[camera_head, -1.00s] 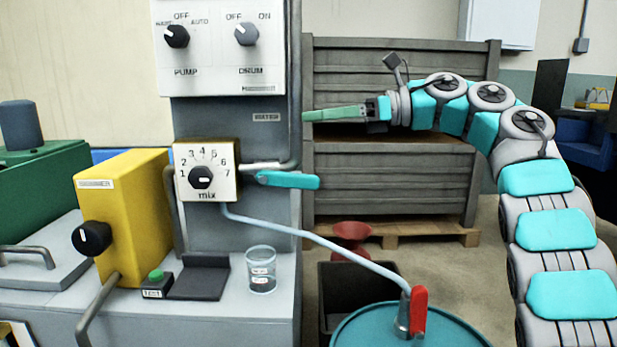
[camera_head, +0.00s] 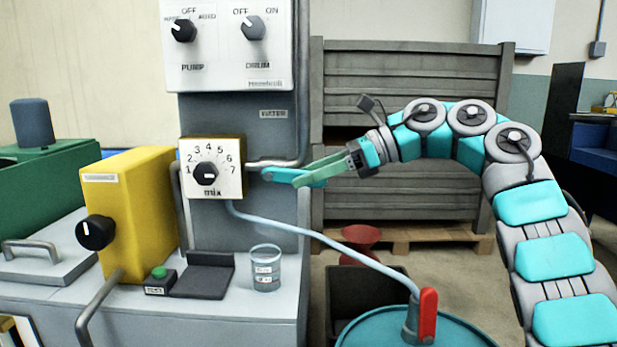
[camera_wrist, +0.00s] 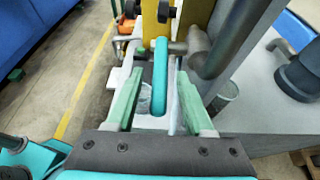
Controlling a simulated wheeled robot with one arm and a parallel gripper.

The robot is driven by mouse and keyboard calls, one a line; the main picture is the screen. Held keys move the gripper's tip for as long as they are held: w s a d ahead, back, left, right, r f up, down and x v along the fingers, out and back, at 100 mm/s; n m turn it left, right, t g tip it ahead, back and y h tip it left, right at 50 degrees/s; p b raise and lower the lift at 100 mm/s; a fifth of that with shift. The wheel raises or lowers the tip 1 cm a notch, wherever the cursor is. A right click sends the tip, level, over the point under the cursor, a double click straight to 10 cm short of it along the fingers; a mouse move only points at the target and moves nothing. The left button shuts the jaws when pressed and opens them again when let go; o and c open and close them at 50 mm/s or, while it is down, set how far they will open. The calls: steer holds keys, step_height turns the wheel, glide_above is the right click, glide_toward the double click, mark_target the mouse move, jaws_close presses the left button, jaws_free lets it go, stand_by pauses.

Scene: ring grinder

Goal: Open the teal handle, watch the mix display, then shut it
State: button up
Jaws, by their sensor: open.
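The teal handle (camera_head: 280,174) is a lever sticking out to the right from the pipe beside the mix display. It lies about level. The mix display (camera_head: 212,168) is a white dial face numbered 1 to 7 with a black knob; its exact setting is too small to read. My gripper (camera_head: 302,178) is at the handle's free end, its pale green fingers overlapping it. In the wrist view, the handle (camera_wrist: 160,72) lies between the two spread fingers of my gripper (camera_wrist: 160,88), with gaps on both sides.
A control panel (camera_head: 228,40) with pump and drum knobs is above. A yellow box (camera_head: 145,215) and a glass beaker (camera_head: 266,268) stand on the bench at left. A hose runs down to the teal drum (camera_head: 460,333) with a red lever (camera_head: 428,315). Wooden crates (camera_head: 410,80) stand behind.

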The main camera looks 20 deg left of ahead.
jaws_close()
stand_by(0.5)
stand_by(1.0)
